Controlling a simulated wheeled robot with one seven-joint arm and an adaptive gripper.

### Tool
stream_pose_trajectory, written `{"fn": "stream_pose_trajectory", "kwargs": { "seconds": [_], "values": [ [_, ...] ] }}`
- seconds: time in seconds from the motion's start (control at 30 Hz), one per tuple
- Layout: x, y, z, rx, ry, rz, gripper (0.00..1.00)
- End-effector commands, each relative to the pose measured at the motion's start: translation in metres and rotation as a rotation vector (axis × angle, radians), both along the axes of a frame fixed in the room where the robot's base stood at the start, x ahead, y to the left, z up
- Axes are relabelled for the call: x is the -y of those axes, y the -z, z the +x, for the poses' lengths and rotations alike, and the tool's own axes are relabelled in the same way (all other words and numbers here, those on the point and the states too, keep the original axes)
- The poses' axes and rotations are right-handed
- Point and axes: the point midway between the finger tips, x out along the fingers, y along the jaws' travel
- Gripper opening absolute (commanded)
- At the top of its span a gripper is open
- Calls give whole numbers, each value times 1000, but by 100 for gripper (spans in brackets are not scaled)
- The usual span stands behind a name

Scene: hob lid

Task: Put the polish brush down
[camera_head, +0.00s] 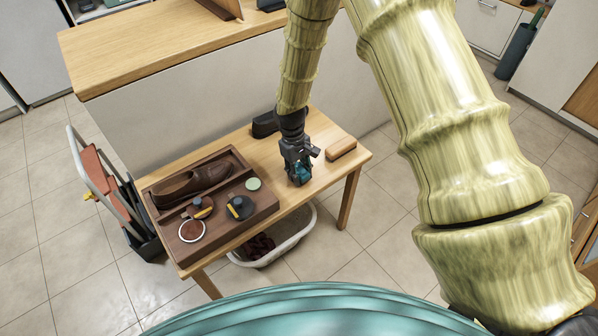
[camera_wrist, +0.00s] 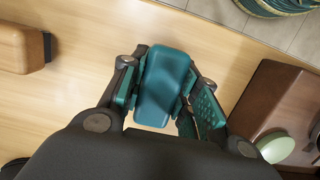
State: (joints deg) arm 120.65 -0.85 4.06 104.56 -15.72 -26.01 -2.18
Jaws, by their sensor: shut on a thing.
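My gripper (camera_wrist: 160,92) points down over the bare right part of the wooden bench. It is shut on a teal, rounded block, which I take to be the polish brush (camera_wrist: 165,85). In the head view my gripper (camera_head: 301,172) mostly hides the block, and only some teal shows low between the fingers. Its underside is hidden, so I cannot tell whether it touches the bench. The bench top (camera_head: 318,182) is bare around the gripper.
A wooden block brush (camera_head: 341,148) lies to the right. A dark object (camera_head: 265,125) stands behind. On the left, a dark wooden tray (camera_head: 225,227) holds a brown shoe (camera_head: 190,185), a polish tin (camera_head: 192,231), round daubers and a green lid (camera_head: 253,184). A white basket (camera_head: 294,242) is below.

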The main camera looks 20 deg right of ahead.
Motion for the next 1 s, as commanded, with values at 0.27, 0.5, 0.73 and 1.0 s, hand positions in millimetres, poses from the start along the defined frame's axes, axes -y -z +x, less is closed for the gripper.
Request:
{"fn": "stream_pose_trajectory", "kwargs": {
  "seconds": [0.27,0.5,0.73,1.0],
  "values": [
    [0,4,-2,-3,0,0,52],
    [0,4,-2,-3,0,0,52],
    [0,-6,-1,0,0,1,52],
    [-3,-49,6,1,1,1,52]
  ]
}}
